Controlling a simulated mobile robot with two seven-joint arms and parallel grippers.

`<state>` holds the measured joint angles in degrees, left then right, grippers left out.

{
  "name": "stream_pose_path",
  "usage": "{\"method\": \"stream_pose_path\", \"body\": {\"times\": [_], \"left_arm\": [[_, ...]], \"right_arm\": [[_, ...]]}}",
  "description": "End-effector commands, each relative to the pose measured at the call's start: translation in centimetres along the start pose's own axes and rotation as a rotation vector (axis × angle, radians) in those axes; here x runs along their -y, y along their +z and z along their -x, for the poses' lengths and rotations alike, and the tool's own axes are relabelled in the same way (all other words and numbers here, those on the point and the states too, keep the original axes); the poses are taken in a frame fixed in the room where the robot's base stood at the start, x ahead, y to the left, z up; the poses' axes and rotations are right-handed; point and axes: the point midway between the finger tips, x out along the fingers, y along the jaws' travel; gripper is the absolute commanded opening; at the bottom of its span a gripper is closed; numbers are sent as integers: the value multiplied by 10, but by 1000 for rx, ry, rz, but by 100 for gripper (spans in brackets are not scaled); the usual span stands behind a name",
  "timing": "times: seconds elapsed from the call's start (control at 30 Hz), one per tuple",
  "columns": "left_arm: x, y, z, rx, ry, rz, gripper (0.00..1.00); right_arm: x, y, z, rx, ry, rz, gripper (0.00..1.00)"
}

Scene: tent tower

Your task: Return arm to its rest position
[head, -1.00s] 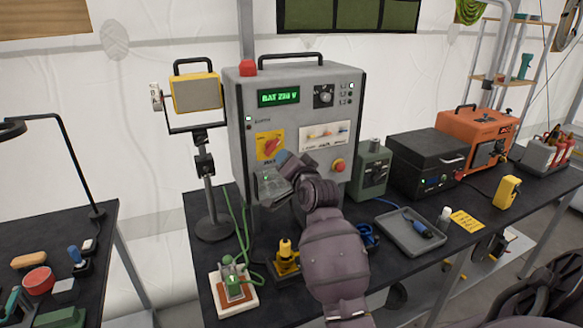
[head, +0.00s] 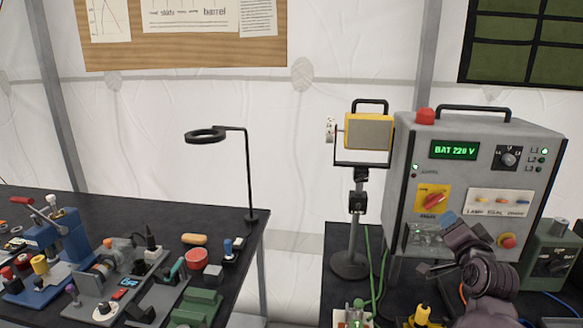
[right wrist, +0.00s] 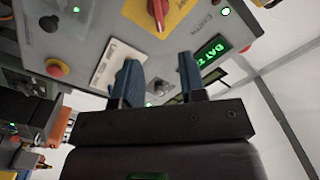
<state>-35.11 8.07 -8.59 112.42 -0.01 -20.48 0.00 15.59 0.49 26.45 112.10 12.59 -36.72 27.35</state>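My right gripper (head: 441,244) is in front of the lower part of the grey control cabinet (head: 402,165), below its red rotary switch (head: 433,201). In the right wrist view its two blue fingers (right wrist: 160,80) stand apart with nothing between them. The cabinet's panel fills the top of that view, with the red switch (right wrist: 158,10) and the green display (right wrist: 211,50) showing beyond the fingers. I cannot tell whether a finger touches the panel. My right arm comes in from the lower right. My left gripper is not in view.
A yellow-framed lamp (head: 368,132) on a stand is left of the cabinet. A green box (head: 552,252) stands to its right. The left table (head: 100,208) holds a ring lamp (head: 205,134) and several small devices. A gap separates the two tables.

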Motion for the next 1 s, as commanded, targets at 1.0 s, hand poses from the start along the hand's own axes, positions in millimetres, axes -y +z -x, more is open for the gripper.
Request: {"method": "stream_pose_path", "body": {"times": [1.0], "left_arm": [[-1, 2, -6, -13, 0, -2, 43]], "right_arm": [[-112, 252, 202, 393, -103, 879, 38]]}}
